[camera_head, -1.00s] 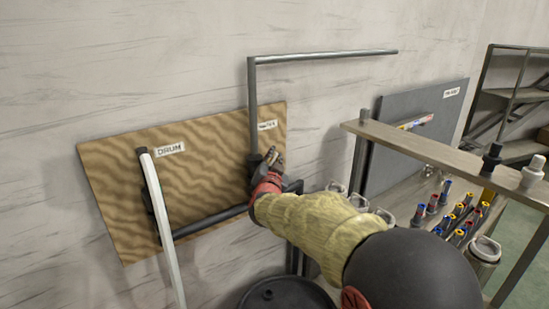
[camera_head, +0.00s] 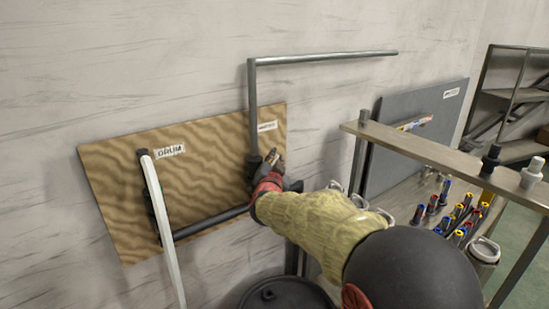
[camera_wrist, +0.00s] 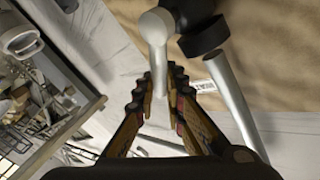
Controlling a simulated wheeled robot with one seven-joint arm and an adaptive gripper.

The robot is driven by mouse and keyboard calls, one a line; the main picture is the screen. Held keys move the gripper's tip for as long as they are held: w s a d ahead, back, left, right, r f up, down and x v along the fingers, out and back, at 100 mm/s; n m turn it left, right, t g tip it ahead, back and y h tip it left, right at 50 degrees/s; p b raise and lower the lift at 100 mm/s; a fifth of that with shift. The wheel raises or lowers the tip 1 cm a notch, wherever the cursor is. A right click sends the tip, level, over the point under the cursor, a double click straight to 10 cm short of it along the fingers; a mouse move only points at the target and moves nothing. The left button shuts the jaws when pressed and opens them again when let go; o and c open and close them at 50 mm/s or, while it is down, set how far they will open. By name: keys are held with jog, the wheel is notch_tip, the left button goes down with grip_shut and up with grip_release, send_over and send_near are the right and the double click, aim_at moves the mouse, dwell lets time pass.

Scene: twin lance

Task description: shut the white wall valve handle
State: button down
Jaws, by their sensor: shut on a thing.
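The white wall valve handle (camera_wrist: 156,58) shows in the wrist view as a pale lever with a rounded end, beside a black valve body (camera_wrist: 203,32). My gripper (camera_wrist: 159,80) is shut on the lever, one finger along each side. In the head view my gripper (camera_head: 272,160) is at the right part of the wooden wall board (camera_head: 210,140), where the vertical grey pipe (camera_head: 253,105) meets the black fitting. The handle is hidden behind my gripper in that view.
A white hose (camera_head: 160,215) hangs at the board's left, by the DRUM label (camera_head: 171,151). A black drum (camera_head: 290,295) stands below. To the right, a rack (camera_head: 450,160) holds several coloured parts.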

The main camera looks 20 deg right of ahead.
notch_tip(320, 180, down, 6)
jog(key=d+m+g+y+p, duration=0.2)
jog(key=m+g+y+p, duration=0.2)
jog(key=m+y+p, duration=0.1)
jog(key=shift+w+d+r+m+y+p, duration=0.3)
jog(key=shift+m+p, duration=0.2)
jog(key=shift+p, duration=0.15)
jog(key=shift+f, duration=0.15)
jog(key=c, duration=2)
grip_release()
jog(key=shift+c, duration=0.2)
jog(key=shift+o, duration=1)
